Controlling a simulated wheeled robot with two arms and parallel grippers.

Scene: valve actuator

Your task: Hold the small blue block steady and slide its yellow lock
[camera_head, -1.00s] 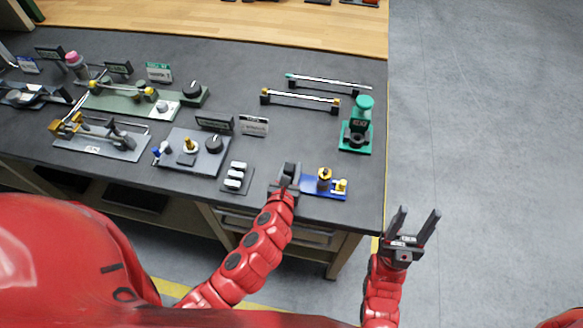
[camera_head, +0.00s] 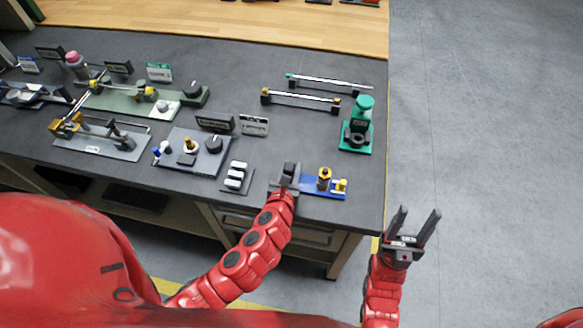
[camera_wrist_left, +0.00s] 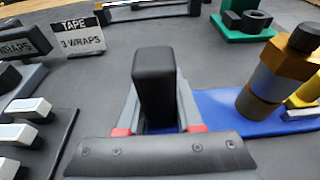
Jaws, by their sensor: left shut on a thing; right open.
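The small blue block (camera_head: 309,184) is a flat blue base near the front right of the table. It carries a gold and black post (camera_head: 324,178) and a yellow part (camera_head: 341,185), likely the lock, at its right end. My left gripper (camera_head: 286,178) is at the block's left end. In the left wrist view, my left gripper (camera_wrist_left: 158,125) is shut around an upright black piece that rises from the blue base (camera_wrist_left: 225,125); the yellow part (camera_wrist_left: 302,98) is cut by the right edge. My right gripper (camera_head: 413,225) is open and empty, off the table's right edge.
A grey plate with white switches (camera_head: 236,178) lies just left of my left gripper. A green press (camera_head: 357,128) stands behind the block. Rods on stands (camera_head: 300,98) lie further back. Bare table shows between them. Open floor lies right of the table.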

